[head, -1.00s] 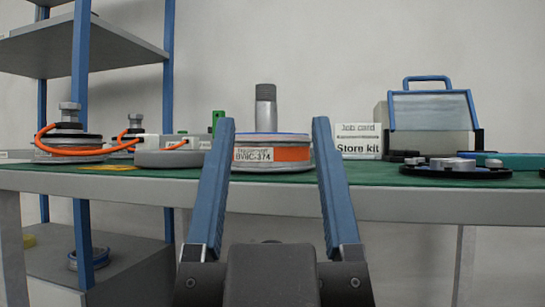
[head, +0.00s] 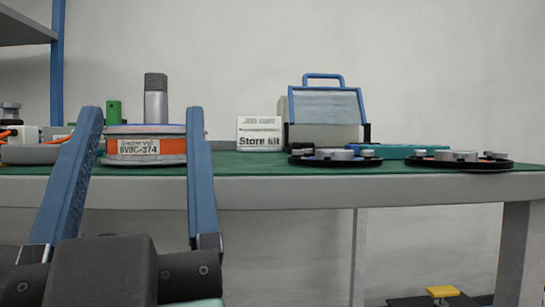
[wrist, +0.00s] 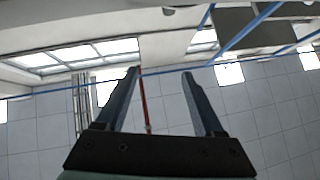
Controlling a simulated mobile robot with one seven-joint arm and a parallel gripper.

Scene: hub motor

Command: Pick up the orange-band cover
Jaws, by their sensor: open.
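A round drum with an orange band (head: 175,147) and a label reading roughly BV8C-374 stands on the green-topped bench in the head view. It is the clearest orange-banded thing; I cannot tell if it is the cover itself. My gripper (head: 142,112) is open and empty, its two blue fingers in front of the drum, one to each side of it in the picture. No contact shows. In the wrist view my open gripper (wrist: 160,73) has only floor and room behind it. Two low black discs with silver parts, a left disc (head: 335,157) and a right disc (head: 458,161), lie further right.
A grey post (head: 155,98) rises behind the drum. A Store kit card (head: 259,133) and a blue-handled case (head: 325,110) stand at the back. A teal item (head: 398,151) lies behind the discs. The bench edge (head: 400,192) runs across in front.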

